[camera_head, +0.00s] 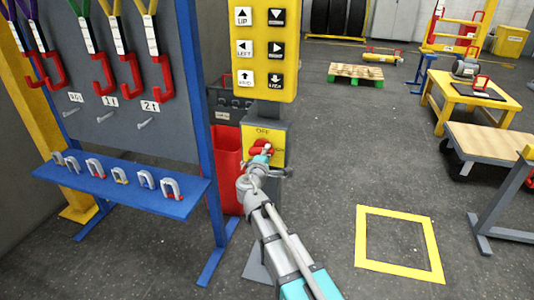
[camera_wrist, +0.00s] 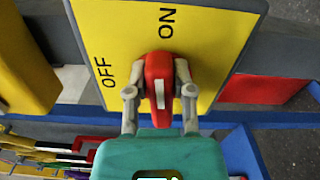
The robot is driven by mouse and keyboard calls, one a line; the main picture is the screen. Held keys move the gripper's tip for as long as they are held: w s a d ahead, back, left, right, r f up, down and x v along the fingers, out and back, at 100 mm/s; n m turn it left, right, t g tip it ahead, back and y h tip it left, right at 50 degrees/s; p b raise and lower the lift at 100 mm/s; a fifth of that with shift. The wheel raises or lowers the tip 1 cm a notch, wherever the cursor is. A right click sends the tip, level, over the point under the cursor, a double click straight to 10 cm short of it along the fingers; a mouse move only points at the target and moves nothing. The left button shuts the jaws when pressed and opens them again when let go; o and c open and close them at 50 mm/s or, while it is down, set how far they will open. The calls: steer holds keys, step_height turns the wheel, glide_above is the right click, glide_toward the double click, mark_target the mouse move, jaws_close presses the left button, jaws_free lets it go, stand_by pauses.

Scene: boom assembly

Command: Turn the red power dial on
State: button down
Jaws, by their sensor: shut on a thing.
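The red power dial (camera_wrist: 158,66) sits on a yellow plate (camera_wrist: 215,45) marked OFF and ON. In the wrist view its long body lies upright in the picture, its upper end toward ON and a white stripe along it; OFF is to the upper left. In the head view the dial (camera_head: 262,145) shows on the plate (camera_head: 249,157) below the yellow button panel, partly hidden by my gripper (camera_head: 264,157). My gripper (camera_wrist: 158,88) has one finger on each side of the dial and is shut on it.
The button panel (camera_head: 262,12) with arrow keys stands above the dial. A blue-framed rack (camera_head: 200,150) with hooks and shackles is close on the left, beside a red bin (camera_head: 227,160). A yellow floor square (camera_head: 398,268) lies at the right on open floor.

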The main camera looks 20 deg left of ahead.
steer(key=shift+f+m, duration=0.15)
steer(key=shift+m, duration=0.55)
steer(key=shift+c, duration=2.4)
jaws_free()
steer(key=shift+s, duration=0.1)
steer(key=s, duration=1.1)
steer(key=shift+s, duration=0.4)
